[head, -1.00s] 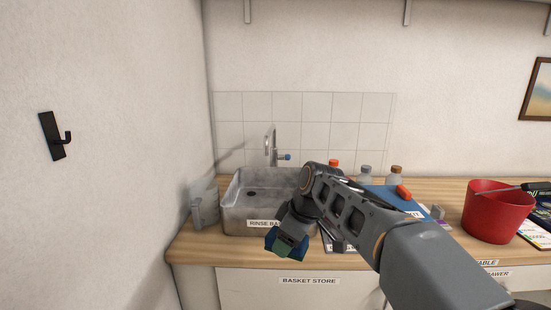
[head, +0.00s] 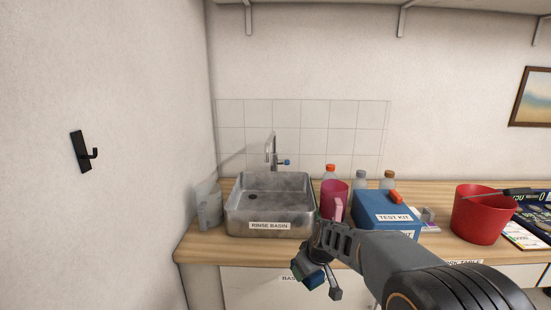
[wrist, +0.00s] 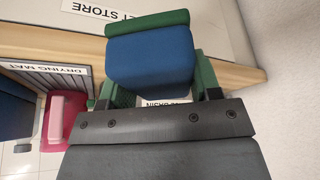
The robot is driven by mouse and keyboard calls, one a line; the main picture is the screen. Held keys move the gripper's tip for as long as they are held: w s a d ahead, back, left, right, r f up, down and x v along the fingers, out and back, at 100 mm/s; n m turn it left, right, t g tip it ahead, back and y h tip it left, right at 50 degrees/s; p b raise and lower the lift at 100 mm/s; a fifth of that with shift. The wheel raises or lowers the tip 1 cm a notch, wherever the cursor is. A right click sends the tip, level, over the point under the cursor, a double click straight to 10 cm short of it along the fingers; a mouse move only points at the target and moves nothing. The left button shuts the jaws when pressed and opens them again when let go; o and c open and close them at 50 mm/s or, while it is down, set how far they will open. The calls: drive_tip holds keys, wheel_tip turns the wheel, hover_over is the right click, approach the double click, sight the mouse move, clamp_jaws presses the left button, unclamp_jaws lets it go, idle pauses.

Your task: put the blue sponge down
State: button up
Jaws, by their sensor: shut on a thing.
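My gripper (head: 306,264) is shut on the blue sponge (head: 313,279), in front of the counter's front edge in the head view. In the wrist view, the sponge (wrist: 150,62) sits between the two green-padded fingers of my gripper (wrist: 155,88). It is a blue block with a green layer along its far side. Nothing is seen under it as support. My arm hides part of the counter front.
The steel rinse basin (head: 232,222) is set in the wooden counter (head: 200,250), with a grey jug (head: 209,210) at its left. A pink jug (head: 334,192), blue test kit (head: 385,212) and red bucket (head: 478,218) stand to the right. The wrist view shows a striped drying mat (wrist: 48,80).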

drive_tip(key=s+d+f+m+h+p, duration=0.1)
drive_tip(key=s+d+f+m+p, duration=0.1)
drive_tip(key=f, duration=0.6)
drive_tip(key=s+d+f+m+h+p, duration=0.1)
drive_tip(key=s+d+f+m, duration=0.3)
drive_tip(key=f, duration=0.4)
drive_tip(key=shift+s+d+m+p, duration=0.25)
drive_tip(key=shift+d+m+p, duration=0.05)
drive_tip(key=shift+d+p, duration=0.55)
drive_tip(key=shift+s+f, duration=0.1)
